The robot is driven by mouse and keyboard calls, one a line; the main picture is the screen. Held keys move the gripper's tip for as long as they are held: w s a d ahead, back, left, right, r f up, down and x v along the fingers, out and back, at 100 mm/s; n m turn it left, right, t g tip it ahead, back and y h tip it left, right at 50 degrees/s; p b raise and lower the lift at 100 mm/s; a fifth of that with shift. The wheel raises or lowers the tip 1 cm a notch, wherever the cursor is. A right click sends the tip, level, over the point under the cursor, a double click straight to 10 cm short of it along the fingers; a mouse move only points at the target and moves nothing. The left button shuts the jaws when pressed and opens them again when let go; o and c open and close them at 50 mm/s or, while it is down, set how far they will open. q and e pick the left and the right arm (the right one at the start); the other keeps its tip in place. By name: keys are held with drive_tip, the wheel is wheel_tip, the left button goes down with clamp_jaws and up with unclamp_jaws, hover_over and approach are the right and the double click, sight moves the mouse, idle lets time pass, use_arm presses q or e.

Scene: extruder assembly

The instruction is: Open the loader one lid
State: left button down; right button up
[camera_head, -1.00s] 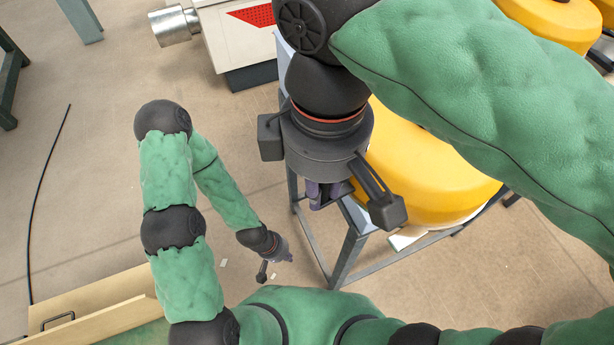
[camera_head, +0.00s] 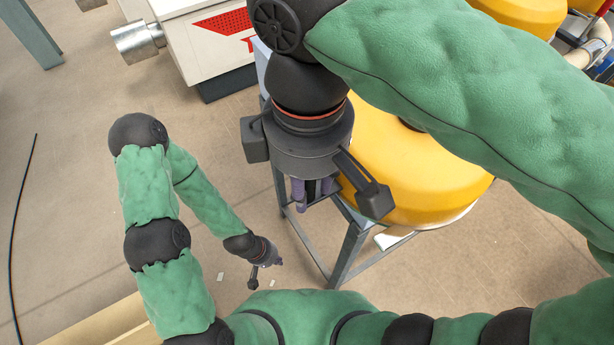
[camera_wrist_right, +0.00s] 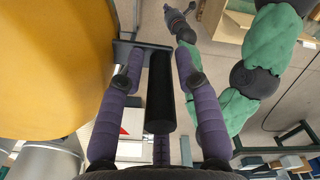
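The loader lid is a large yellow dome (camera_head: 425,165) beside my right gripper, partly behind my right arm. It also fills the left of the right wrist view (camera_wrist_right: 50,60). A black bar handle (camera_wrist_right: 160,95) with a flat black end plate (camera_wrist_right: 145,46) stands at the lid's edge. My right gripper (camera_head: 314,195) points down at the lid's left side. In the right wrist view its purple fingers (camera_wrist_right: 158,55) are apart, one on each side of the handle, with a visible gap on the left. My left gripper (camera_head: 275,262) is low and away from the lid; its fingers are too small to read.
A grey metal frame (camera_head: 350,250) stands under the yellow dome. A white and red machine (camera_head: 210,45) stands at the back left. Another yellow dome (camera_head: 525,14) is at the top right. A wooden surface (camera_head: 95,325) lies at bottom left. The floor between is mostly clear.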

idle(0.3)
drive_tip(key=shift+r, duration=3.75)
